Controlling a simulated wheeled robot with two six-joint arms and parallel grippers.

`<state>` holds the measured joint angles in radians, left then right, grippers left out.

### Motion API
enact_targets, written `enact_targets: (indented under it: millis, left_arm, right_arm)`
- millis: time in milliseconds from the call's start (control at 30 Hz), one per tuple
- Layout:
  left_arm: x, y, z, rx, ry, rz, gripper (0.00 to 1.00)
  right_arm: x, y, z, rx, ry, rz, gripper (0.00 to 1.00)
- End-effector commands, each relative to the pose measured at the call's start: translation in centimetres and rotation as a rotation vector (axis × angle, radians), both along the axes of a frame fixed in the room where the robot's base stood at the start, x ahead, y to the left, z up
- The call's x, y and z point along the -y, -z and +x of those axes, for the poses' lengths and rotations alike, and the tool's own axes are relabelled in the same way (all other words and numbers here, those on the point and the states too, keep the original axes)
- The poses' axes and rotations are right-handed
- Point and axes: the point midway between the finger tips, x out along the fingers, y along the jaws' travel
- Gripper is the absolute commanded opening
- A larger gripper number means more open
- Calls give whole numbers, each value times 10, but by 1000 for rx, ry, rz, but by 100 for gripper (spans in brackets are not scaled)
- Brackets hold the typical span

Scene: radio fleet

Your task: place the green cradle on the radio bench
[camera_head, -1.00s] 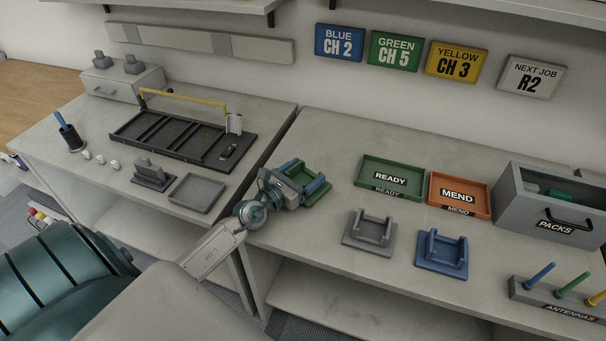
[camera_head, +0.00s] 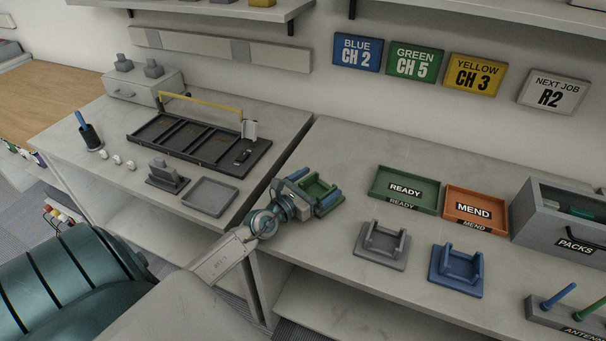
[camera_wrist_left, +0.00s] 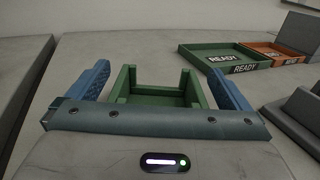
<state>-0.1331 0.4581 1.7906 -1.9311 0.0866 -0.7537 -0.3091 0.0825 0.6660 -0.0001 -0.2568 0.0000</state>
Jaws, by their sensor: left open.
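The green cradle (camera_head: 318,188) is on the left part of the right-hand grey bench (camera_head: 330,245), near the bench's left edge. It appears to rest on the bench top. My left gripper (camera_head: 314,188) is open, with its blue fingers on either side of the cradle. The left wrist view shows the cradle (camera_wrist_left: 155,98) between the fingers (camera_wrist_left: 160,88), with a visible gap on each side. The cradle's near lower part is hidden behind the gripper body. My right gripper is not in view.
A grey cradle (camera_head: 382,252) and a blue cradle (camera_head: 457,276) stand to the right. Behind them are the green READY tray (camera_head: 432,206), the orange MEND tray (camera_head: 450,208) and the grey PACKS box (camera_head: 535,231). Bare bench lies between the green cradle and these.

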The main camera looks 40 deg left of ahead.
Motion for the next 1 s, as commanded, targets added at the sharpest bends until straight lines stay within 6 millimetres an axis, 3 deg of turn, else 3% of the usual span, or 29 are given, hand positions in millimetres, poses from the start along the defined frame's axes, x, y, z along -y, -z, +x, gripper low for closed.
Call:
enact_targets:
  millis: [500, 700, 1000]
  left_arm:
    - [-14, 3, -91, -6, 3, 3, 100]
    - [-17, 2, -110, -3, 2, 2, 100]
    - [-18, 1, -115, -2, 0, 1, 100]
  right_arm:
    - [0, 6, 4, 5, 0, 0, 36]
    - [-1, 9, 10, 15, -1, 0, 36]
    - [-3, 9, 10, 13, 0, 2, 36]
